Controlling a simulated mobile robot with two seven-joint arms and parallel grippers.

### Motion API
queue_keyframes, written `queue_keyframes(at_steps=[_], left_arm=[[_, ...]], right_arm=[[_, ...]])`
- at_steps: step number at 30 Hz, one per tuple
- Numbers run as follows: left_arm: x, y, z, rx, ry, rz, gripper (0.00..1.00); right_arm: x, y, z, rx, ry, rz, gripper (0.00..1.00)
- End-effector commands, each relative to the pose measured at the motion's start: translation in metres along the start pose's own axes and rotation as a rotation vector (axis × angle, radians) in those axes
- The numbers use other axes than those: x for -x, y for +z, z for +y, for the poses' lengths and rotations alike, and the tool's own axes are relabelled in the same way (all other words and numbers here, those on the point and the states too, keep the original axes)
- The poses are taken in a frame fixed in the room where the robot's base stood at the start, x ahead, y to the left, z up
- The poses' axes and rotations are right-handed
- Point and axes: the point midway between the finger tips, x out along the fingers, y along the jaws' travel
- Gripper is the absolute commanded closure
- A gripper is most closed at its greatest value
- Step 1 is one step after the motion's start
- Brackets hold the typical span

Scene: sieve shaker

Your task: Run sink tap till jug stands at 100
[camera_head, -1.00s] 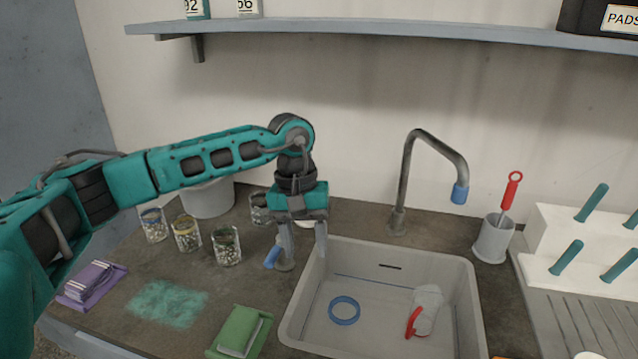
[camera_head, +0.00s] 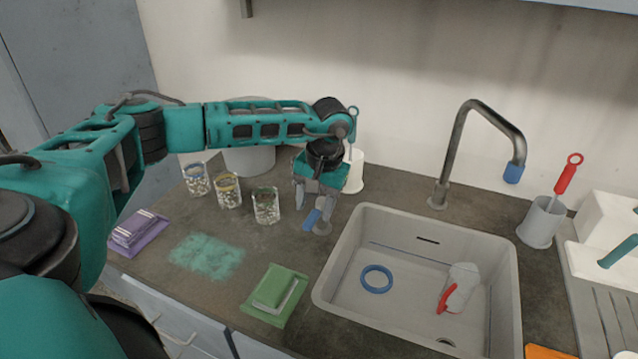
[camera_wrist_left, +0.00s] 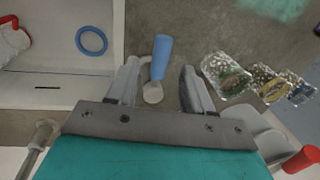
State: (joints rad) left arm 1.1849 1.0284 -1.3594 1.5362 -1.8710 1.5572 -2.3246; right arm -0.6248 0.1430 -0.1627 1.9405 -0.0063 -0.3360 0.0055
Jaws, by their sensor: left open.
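The sink tap's tall grey spout (camera_head: 457,150) has a blue tip and rises behind the sink. A small blue lever (camera_head: 312,220) on a grey round base stands on the counter left of the sink. The jug (camera_head: 463,283), pale with a red handle, is in the sink's right part; its level marks are not readable. My left gripper (camera_head: 314,202) is open above the lever. In the left wrist view the blue lever (camera_wrist_left: 162,55) shows between the open fingers; contact cannot be told. The jug (camera_wrist_left: 10,42) is at that view's left edge. My right gripper is not seen.
The sink (camera_head: 350,235) also holds a blue ring (camera_head: 377,279). Several glass beakers (camera_head: 266,206) stand behind and left of my gripper. A green packet (camera_head: 275,294) lies at the front. A grey cup (camera_head: 540,222) with a red-handled tool stands right of the tap.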

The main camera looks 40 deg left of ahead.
Motion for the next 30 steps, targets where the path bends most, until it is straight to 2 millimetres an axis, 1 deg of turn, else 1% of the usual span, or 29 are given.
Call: queue_keyframes(at_steps=[1, 6, 16, 17, 30], left_arm=[[-0.007, 0.000, 0.000, -0.001, -0.002, -0.002, 0.49], [-0.021, 0.000, 0.000, 0.000, 0.000, 0.000, 0.49], [-0.023, 0.000, 0.000, 0.000, 0.000, 0.000, 0.49], [-0.023, 0.000, 0.000, 0.000, 0.000, 0.000, 0.51], [-0.023, 0.000, 0.000, 0.000, 0.000, 0.000, 0.93]], right_arm=[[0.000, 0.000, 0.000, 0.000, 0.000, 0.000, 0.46], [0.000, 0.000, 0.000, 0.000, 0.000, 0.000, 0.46], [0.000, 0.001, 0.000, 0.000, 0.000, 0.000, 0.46], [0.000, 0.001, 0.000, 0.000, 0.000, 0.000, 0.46], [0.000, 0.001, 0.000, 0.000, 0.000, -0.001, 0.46]])
